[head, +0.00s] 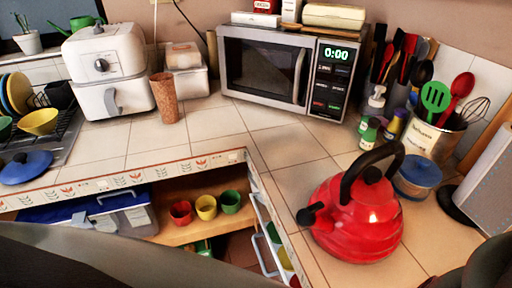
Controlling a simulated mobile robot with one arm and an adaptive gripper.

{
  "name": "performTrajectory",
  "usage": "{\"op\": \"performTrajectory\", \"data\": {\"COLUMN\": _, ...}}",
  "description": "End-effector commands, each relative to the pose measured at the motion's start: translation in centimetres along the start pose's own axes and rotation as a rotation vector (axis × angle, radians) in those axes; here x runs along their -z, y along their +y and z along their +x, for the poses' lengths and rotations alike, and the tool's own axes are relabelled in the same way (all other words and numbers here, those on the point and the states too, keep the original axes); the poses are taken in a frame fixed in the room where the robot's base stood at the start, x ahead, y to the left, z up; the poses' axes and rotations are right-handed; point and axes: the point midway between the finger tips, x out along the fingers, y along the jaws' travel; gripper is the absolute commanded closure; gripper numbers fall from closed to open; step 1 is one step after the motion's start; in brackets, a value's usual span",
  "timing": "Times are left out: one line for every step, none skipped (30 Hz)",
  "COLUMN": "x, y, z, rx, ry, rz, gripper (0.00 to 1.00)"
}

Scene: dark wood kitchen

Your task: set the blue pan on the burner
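A blue, round, low piece with a dark knob on top (25,166) lies at the far left edge of the counter, partly cut off by the picture edge. It looks like a lid; I cannot tell whether a pan is under it. No blue pan is clearly visible, and no burner shows in this view. My gripper is not recognisable here. A large dark curved shape along the bottom left and dark shapes in the bottom right corner may be parts of my arm, but I cannot tell.
A red kettle (360,222) stands on the right counter (285,160), near a utensil holder (432,138) and a jar (417,178). A microwave (265,70), white air fryer (108,70) and brown cup (166,98) stand behind. Small cups sit on the shelf (180,233) below. The middle counter is clear.

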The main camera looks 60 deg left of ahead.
Motion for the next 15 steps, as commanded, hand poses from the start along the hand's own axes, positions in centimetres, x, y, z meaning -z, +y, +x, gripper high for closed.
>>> {"op": "performTrajectory", "data": {"x": 0.09, "y": -0.22, "z": -0.02, "rx": 0.006, "ry": 0.002, "rz": -0.001, "gripper": 1.0}}
{"op": "performTrajectory", "data": {"x": 0.09, "y": -0.22, "z": -0.02, "rx": 0.006, "ry": 0.002, "rz": -0.001, "gripper": 1.0}}
{"op": "performTrajectory", "data": {"x": 0.09, "y": -0.22, "z": -0.01, "rx": 0.006, "ry": 0.002, "rz": -0.001, "gripper": 1.0}}
{"op": "performTrajectory", "data": {"x": 0.09, "y": -0.21, "z": -0.01, "rx": 0.006, "ry": 0.002, "rz": -0.001, "gripper": 1.0}}
{"op": "performTrajectory", "data": {"x": 0.08, "y": -0.19, "z": -0.01, "rx": 0.006, "ry": 0.002, "rz": -0.001, "gripper": 1.0}}
{"op": "performTrajectory", "data": {"x": 0.08, "y": -0.16, "z": -0.01, "rx": 0.006, "ry": 0.002, "rz": -0.001, "gripper": 1.0}}
{"op": "performTrajectory", "data": {"x": 0.07, "y": -0.12, "z": -0.01, "rx": 0.006, "ry": 0.002, "rz": -0.001, "gripper": 1.0}}
{"op": "performTrajectory", "data": {"x": 0.06, "y": -0.08, "z": 0.0, "rx": 0.005, "ry": 0.002, "rz": -0.001, "gripper": 1.0}}
{"op": "performTrajectory", "data": {"x": 0.06, "y": -0.02, "z": 0.0, "rx": 0.005, "ry": 0.002, "rz": -0.001, "gripper": 1.0}}
{"op": "performTrajectory", "data": {"x": 0.05, "y": 0.04, "z": 0.0, "rx": 0.005, "ry": 0.002, "rz": -0.001, "gripper": 1.0}}
{"op": "performTrajectory", "data": {"x": 0.05, "y": 0.09, "z": 0.01, "rx": 0.005, "ry": 0.002, "rz": -0.001, "gripper": 1.0}}
{"op": "performTrajectory", "data": {"x": 0.04, "y": 0.17, "z": 0.01, "rx": 0.005, "ry": 0.001, "rz": -0.001, "gripper": 1.0}}
{"op": "performTrajectory", "data": {"x": 0.03, "y": 0.22, "z": 0.01, "rx": 0.005, "ry": 0.001, "rz": -0.001, "gripper": 1.0}}
{"op": "performTrajectory", "data": {"x": 0.02, "y": 0.28, "z": 0.02, "rx": 0.005, "ry": 0.001, "rz": -0.001, "gripper": 1.0}}
{"op": "performTrajectory", "data": {"x": 0.02, "y": 0.35, "z": 0.02, "rx": 0.005, "ry": 0.001, "rz": -0.001, "gripper": 1.0}}
